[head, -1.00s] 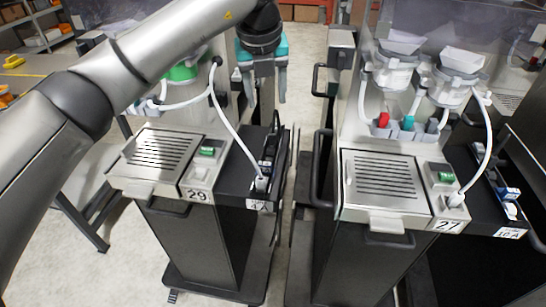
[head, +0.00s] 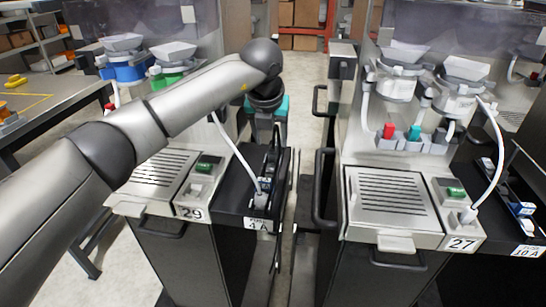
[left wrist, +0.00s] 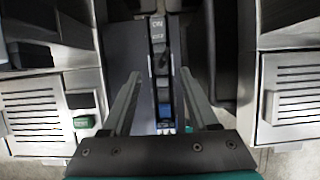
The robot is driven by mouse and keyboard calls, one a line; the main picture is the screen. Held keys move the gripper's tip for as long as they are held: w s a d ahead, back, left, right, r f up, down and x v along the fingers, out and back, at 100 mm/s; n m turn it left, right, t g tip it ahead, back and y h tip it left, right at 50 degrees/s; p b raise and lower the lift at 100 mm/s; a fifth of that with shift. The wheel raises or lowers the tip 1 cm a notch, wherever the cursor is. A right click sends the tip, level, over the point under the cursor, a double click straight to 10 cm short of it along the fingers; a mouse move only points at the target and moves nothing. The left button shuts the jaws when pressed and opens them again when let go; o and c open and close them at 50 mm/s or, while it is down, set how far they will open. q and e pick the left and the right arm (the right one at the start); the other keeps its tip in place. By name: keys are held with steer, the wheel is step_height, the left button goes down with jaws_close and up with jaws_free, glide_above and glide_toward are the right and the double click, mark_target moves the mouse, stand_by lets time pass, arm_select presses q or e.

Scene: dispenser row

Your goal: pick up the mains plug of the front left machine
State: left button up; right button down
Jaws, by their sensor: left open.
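The front left machine, marked 29 (head: 165,170), has a black side shelf (head: 240,212) labelled "FUSE 4 A". A white cable (head: 232,148) runs down to a pale plug (head: 264,184) at the near end of a narrow socket strip on that shelf. My left gripper (head: 267,138) points down above the strip's far part, open and empty, beyond the plug. In the left wrist view its two fingers (left wrist: 158,82) stand either side of the dark strip (left wrist: 161,62), which has blue parts low in the picture. I cannot make out the plug clearly there. My right gripper is not in view.
Machine 27 (head: 390,200) stands to the right across a narrow gap, with its own white cable (head: 494,140) and side shelf. A black handle rail (head: 318,190) borders the gap. A grey table (head: 60,95) is at the left.

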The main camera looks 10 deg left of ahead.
mark_target(273, 148)
arm_select(q)
steer(key=shift+b+x, duration=0.45)
steer(key=shift+x, duration=2.15)
steer(key=shift+w, duration=0.15)
steer(key=shift+r, duration=0.1)
steer(key=shift+c, duration=0.2)
jaws_close()
